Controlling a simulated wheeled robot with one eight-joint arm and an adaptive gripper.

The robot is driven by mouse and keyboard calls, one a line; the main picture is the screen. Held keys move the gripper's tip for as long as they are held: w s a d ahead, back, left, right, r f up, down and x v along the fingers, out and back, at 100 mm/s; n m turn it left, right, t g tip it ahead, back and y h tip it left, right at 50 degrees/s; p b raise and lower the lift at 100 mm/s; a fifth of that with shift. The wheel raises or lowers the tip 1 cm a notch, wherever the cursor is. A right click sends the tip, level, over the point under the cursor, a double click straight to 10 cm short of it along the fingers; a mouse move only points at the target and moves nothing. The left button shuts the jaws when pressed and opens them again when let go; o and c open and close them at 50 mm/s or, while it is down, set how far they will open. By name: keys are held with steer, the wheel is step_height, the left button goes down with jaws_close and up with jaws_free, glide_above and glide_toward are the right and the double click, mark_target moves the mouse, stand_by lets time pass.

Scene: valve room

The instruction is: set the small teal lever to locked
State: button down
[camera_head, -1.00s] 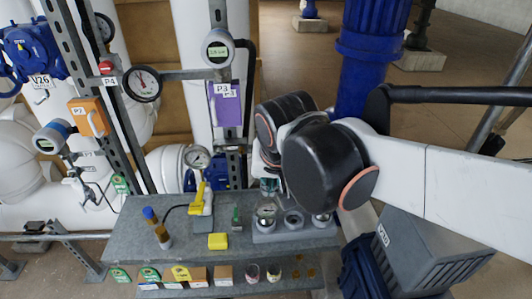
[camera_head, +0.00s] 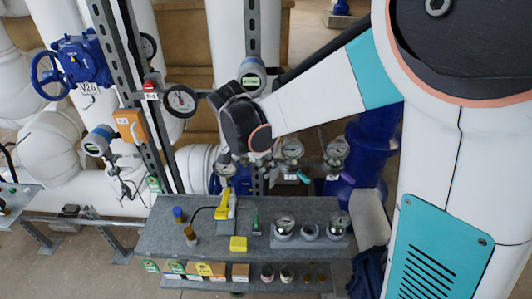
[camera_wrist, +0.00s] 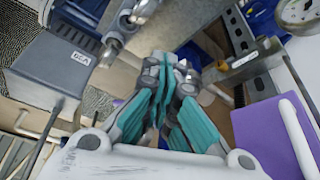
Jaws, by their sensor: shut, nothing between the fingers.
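I cannot read the teal lever's setting at this size. My gripper (camera_wrist: 170,72) shows in the wrist view with its teal-padded fingers together and nothing between them. In the head view it is mostly hidden behind my black wrist joint, left of the teal lever and apart from it. I cannot make out the teal lever in the wrist view.
The grey bench (camera_head: 180,240) holds a yellow tool (camera_head: 222,207), a yellow block (camera_head: 238,244) and gauges in a stand (camera_head: 310,241). A purple panel (camera_wrist: 272,140) and a metal bracket (camera_wrist: 245,68) are close to my gripper. A grey case (camera_wrist: 55,70) is at left.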

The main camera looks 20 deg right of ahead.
mark_target(303, 177)
steer(key=w+d+f+b, duration=0.1)
steer(key=d+f, duration=0.6)
steer(key=f, duration=0.2)
steer(key=shift+d, duration=0.25)
steer(key=shift+d, duration=0.1)
steer(key=shift+s+d+b, duration=0.15)
steer(key=shift+d+b, duration=0.65)
steer(key=shift+d, duration=0.05)
